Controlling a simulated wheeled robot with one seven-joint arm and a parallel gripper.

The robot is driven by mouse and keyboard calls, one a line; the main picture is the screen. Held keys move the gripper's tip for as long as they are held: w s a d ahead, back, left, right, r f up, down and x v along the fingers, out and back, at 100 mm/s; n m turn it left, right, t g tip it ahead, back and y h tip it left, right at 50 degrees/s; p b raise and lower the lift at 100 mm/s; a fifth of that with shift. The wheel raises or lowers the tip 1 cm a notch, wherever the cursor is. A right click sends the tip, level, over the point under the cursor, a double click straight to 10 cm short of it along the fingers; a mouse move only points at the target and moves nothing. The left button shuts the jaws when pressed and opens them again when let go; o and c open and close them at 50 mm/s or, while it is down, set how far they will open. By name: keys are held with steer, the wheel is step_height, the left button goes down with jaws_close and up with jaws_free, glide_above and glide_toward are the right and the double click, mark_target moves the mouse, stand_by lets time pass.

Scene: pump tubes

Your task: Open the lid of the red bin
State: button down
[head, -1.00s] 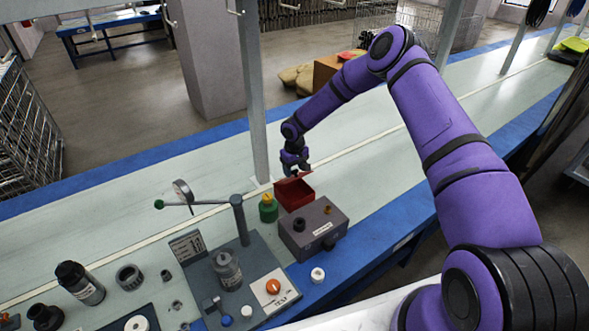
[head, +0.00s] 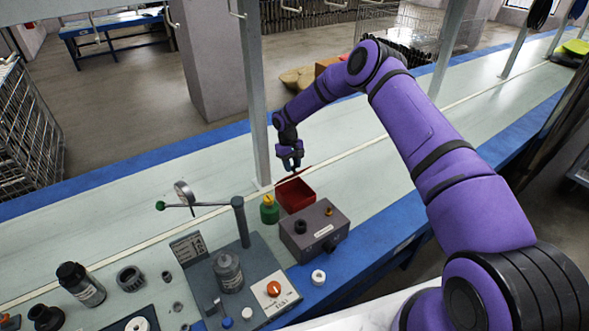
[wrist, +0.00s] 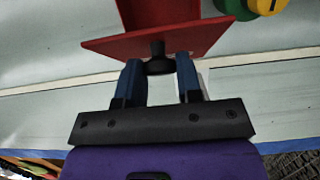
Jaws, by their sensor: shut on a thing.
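The red bin (head: 297,200) stands on the conveyor-like bench behind the grey box. Its red lid (head: 291,177) is raised at the back edge, and the bin's inside shows. In the wrist view the lid (wrist: 170,45) is tilted, with a dark knob (wrist: 157,58) facing my gripper. My gripper (head: 291,163) is just behind and above the bin. In the wrist view its two blue fingers (wrist: 158,72) are around the knob, shut on it.
A green container with a yellow top (head: 269,209) stands close left of the bin. A grey box (head: 315,231) stands in front of it. An upright grey post (head: 255,110) rises behind, to the left of my gripper. The bench to the right is clear.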

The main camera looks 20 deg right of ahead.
steer(key=shift+w+a+r+g+h, duration=0.15)
steer(key=shift+w+g, duration=0.35)
steer(key=shift+w, duration=0.05)
steer(key=shift+w+a+r+g+h, duration=0.1)
steer(key=shift+w+r+g+h, duration=0.05)
steer(key=shift+w+g, duration=0.35)
steer(key=c, duration=0.8)
jaws_free()
steer(key=shift+r, duration=0.1)
steer(key=s+r, duration=0.1)
steer(key=s, duration=0.4)
steer(key=s+r, duration=0.2)
steer(key=s, duration=0.3)
steer(key=s+r, duration=0.1)
steer(key=s, duration=0.5)
steer(key=shift+r, duration=0.4)
